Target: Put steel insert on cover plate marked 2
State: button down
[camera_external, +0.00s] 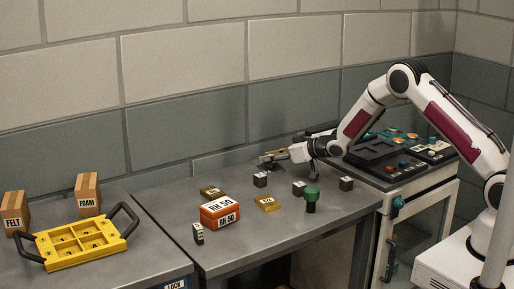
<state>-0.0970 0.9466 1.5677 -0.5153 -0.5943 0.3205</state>
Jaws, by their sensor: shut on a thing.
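My gripper (273,158) is low over the back of the middle grey table, near the wall, reaching in from the right. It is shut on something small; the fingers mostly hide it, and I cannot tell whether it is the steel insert. Two flat brass-coloured plates lie on the table, one (267,204) in front of the gripper and one (212,191) farther left. Their marks are too small to read, so I cannot tell which is the cover plate marked 2.
An orange RH 50 box (220,212), small dark blocks (260,180) and a green-topped knob (311,197) stand on the table. A yellow handled tray (80,243) with FELT (14,213) and FOAM (87,194) blocks is left. A cluttered cabinet top (400,172) is right.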

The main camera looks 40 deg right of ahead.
jog(key=shift+f, duration=0.25)
jog(key=c, duration=1.8)
grip_release()
jog(key=shift+s+r, duration=0.1)
jog(key=shift+v, duration=5.9)
jog(key=shift+d, duration=0.1)
